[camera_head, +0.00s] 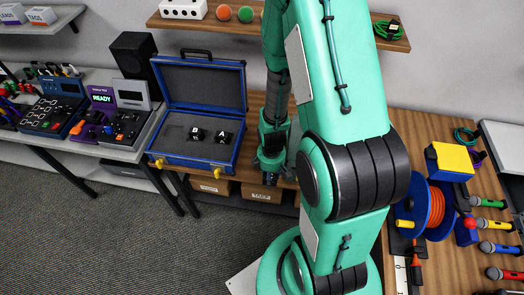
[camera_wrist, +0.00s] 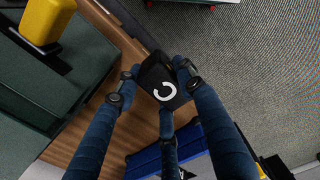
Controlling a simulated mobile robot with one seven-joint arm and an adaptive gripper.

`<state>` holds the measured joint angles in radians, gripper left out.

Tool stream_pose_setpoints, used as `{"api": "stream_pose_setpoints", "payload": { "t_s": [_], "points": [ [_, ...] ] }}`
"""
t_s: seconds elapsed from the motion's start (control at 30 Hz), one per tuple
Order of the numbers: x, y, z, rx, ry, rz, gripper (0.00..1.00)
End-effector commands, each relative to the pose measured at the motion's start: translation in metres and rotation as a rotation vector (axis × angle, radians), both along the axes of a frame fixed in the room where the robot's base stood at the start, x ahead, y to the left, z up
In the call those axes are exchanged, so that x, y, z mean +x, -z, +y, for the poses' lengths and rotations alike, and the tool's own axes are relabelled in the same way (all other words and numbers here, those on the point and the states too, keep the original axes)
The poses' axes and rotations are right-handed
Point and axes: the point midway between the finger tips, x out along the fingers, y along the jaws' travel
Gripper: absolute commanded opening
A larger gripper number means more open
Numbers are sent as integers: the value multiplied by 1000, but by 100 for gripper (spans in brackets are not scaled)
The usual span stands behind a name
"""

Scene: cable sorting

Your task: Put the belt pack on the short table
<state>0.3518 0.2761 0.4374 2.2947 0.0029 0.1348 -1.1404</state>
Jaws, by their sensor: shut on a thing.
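A black belt pack (camera_wrist: 157,70) with a white letter C is gripped between the fingers of my gripper (camera_wrist: 160,84) in the wrist view. In the head view my gripper (camera_head: 271,174) hangs just right of the open blue case (camera_head: 243,108); the held pack is hard to make out there. Two more black packs, marked B (camera_head: 196,134) and A (camera_head: 223,137), sit in the case. A grey-topped table (camera_head: 30,144) stands at the left and a wooden table (camera_head: 257,104) is behind my gripper. I cannot tell which one is the short table.
The grey table carries a speaker (camera_head: 132,54) and several devices. My arm hides the middle. A wooden surface (camera_head: 455,263) at the right holds an orange cable reel (camera_head: 435,207), a yellow-topped box (camera_head: 452,158) and several microphones. The carpet (camera_head: 90,240) in front is clear.

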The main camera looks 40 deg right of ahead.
Motion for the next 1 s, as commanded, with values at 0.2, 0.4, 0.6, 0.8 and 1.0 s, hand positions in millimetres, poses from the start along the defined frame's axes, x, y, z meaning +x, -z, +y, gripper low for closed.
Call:
{"api": "stream_pose_setpoints", "payload": {
  "t_s": [0.2, 0.4, 0.6, 0.8, 1.0],
  "points": [
    [40, 5, -13, -1, 0, -1, 8],
    [77, 8, -26, -1, 0, -1, 8],
    [110, 12, -37, 0, 0, 0, 8],
    [128, 13, -43, 0, 0, 0, 8],
    [130, 13, -44, 1, 0, 1, 8]
  ]
}}
